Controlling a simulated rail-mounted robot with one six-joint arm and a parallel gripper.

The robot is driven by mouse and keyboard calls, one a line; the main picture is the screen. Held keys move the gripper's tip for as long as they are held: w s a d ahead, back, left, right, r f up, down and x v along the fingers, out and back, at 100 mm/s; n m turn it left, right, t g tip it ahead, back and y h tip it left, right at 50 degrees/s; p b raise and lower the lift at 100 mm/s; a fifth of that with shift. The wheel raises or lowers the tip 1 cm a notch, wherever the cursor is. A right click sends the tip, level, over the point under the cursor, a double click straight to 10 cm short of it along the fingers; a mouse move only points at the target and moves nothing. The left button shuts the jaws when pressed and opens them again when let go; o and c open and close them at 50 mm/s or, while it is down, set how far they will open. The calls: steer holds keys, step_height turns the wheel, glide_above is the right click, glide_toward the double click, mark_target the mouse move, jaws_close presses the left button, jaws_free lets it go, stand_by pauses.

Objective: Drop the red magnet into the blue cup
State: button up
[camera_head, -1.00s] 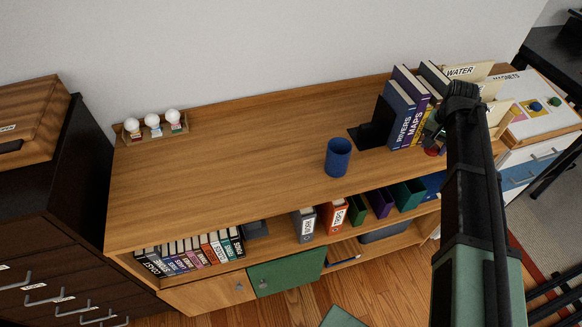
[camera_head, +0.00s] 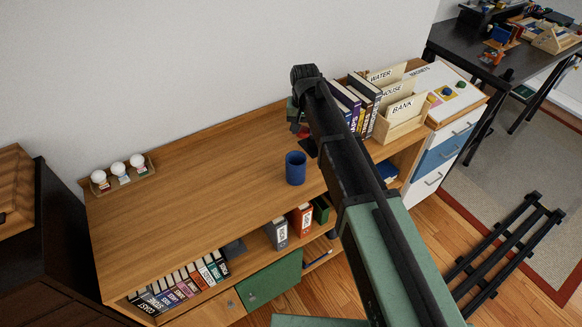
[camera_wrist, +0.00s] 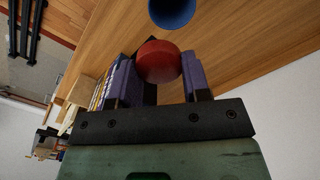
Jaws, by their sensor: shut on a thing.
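The red magnet (camera_wrist: 159,61) is a round red piece held between the two fingers of my gripper (camera_wrist: 160,80) in the wrist view. My gripper is shut on it. In the head view my gripper (camera_head: 297,122) is above the desktop, behind and slightly right of the cup, and a bit of red (camera_head: 304,132) shows below it. The blue cup (camera_head: 296,168) stands upright on the wooden desktop, apart from the gripper. Its rim also shows at the top of the wrist view (camera_wrist: 172,12). The inside of the cup is too dark to make out.
Books (camera_head: 365,97) and a file box (camera_head: 398,125) stand right of my arm. A white board with magnets (camera_head: 447,93) lies beyond them. A small tray (camera_head: 125,180) with white-topped items is at the left. The desktop (camera_head: 200,190) left of the cup is clear.

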step_height(320, 180, down, 6)
steer(key=b, duration=0.5)
steer(key=shift+r, duration=0.15)
steer(key=o, duration=1)
steer(key=shift+a, duration=0.1)
steer(key=shift+r, duration=0.15)
step_height(320, 180, up, 11)
steer(key=p, duration=1.1)
steer(key=shift+f, duration=0.2)
